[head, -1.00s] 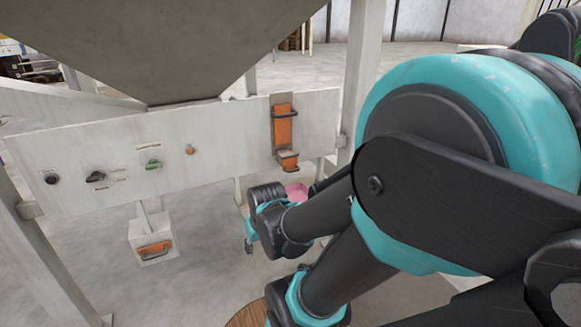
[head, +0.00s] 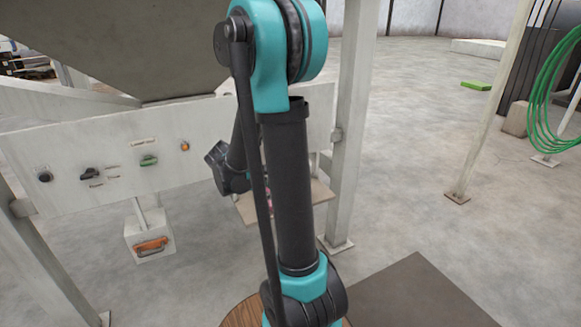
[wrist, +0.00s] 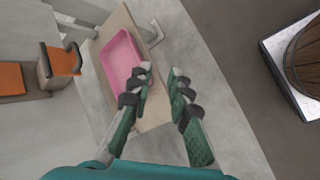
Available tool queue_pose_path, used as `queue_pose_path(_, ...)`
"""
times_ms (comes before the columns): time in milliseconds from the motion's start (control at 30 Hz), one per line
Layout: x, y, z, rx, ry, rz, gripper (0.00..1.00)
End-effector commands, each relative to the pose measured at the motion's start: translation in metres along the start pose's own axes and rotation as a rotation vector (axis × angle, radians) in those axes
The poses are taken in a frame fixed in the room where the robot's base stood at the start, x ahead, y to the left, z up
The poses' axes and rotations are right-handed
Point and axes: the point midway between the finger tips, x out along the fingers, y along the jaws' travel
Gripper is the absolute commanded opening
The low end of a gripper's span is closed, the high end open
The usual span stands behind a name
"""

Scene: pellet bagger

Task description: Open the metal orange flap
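The orange metal flap (wrist: 62,60) shows at the left of the wrist view, sticking out from a dark bracket. An orange plate (wrist: 12,80) lies beside it on the pale panel.
The white control panel (head: 110,200) carries several knobs. The tray's board (wrist: 160,112) is under the panel. A metal post (head: 350,130) stands right of it. A wooden round object (wrist: 303,58) is at right.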

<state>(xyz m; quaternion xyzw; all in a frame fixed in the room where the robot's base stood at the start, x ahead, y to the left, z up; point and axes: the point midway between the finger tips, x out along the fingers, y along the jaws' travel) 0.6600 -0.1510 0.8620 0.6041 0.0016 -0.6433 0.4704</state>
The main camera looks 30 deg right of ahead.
Motion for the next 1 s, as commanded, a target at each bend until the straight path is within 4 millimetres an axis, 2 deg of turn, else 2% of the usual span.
queue_pose_path(33, 0.005, 0.012, -0.011, -0.053, -0.038, 0.032, 0.19)
queue_pose_path(200, 0.021, 0.047, -0.037, -0.233, -0.187, 0.133, 0.19)
queue_pose_path(500, 0.041, 0.083, -0.087, -0.504, -0.481, 0.267, 0.19)
queue_pose_path(633, 0.048, 0.088, -0.108, -0.6, -0.619, 0.307, 0.19)
queue_pose_path(800, 0.053, 0.085, -0.131, -0.688, -0.774, 0.337, 0.19)
queue_pose_path(1000, 0.055, 0.08, -0.142, -0.733, -0.87, 0.347, 0.19)
